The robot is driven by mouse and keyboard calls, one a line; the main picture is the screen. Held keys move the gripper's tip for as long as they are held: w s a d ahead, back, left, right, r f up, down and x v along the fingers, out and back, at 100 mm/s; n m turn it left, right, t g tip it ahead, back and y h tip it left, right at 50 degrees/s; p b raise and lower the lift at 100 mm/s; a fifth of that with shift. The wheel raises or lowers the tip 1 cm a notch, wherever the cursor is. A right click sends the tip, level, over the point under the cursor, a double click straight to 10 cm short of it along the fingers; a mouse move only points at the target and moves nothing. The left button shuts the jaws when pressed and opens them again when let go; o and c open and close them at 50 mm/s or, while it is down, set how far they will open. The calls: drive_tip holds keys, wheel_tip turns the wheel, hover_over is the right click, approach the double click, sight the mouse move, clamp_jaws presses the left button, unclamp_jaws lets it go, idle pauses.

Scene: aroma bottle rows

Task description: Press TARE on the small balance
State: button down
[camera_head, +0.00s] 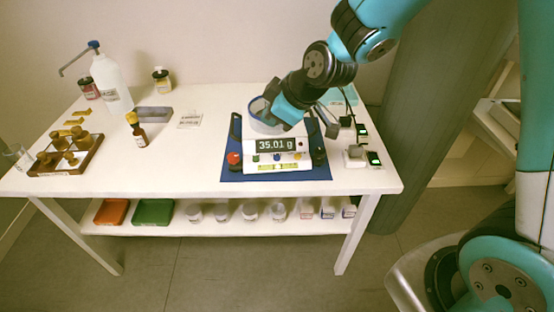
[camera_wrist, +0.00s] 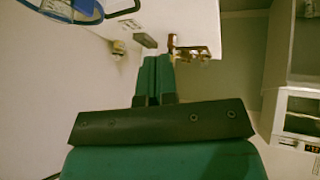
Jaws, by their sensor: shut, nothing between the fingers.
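The small balance (camera_head: 270,143) stands on a blue mat (camera_head: 233,176) at the right of the table. Its display (camera_head: 277,145) reads 35.01 g. Several small coloured buttons sit on its front below the display; I cannot read which is TARE. A round vessel with a dark blue rim (camera_head: 259,105) is on top of the balance. My gripper (camera_head: 284,112) is above the balance, in front of part of that vessel, clear of the front buttons. In the wrist view its teal fingers (camera_wrist: 153,72) are together and empty. Contact with the vessel is unclear.
A red knob (camera_head: 234,158) is at the balance's left front. Small dark-screened devices (camera_head: 374,158) stand to its right. An amber bottle (camera_head: 138,130), a wooden tray of bottles (camera_head: 40,168) and a wash bottle (camera_head: 112,85) are farther left. The table's middle front is clear.

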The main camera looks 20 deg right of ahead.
drive_tip(key=n+t+h, duration=0.1)
drive_tip(key=n+t, duration=0.1)
hover_over(276, 158)
wheel_tip(276, 158, down, 6)
drive_tip(key=shift+d+r, duration=0.1)
drive_tip(key=shift+r, duration=0.15)
drive_tip(key=shift+f, duration=0.15)
wheel_tip(276, 158, down, 9)
drive_tip(key=b, duration=0.6)
drive_tip(key=shift+r+b, duration=0.2)
drive_tip(key=shift+b, duration=0.2)
idle(1.0)
drive_tip(key=shift+f+b, duration=0.4)
drive_tip(key=shift+b, duration=0.05)
drive_tip(key=shift+f+b, duration=0.35)
idle(0.5)
drive_tip(key=shift+r, duration=0.1)
drive_tip(key=shift+r+p, duration=0.5)
drive_tip(key=shift+r, duration=0.2)
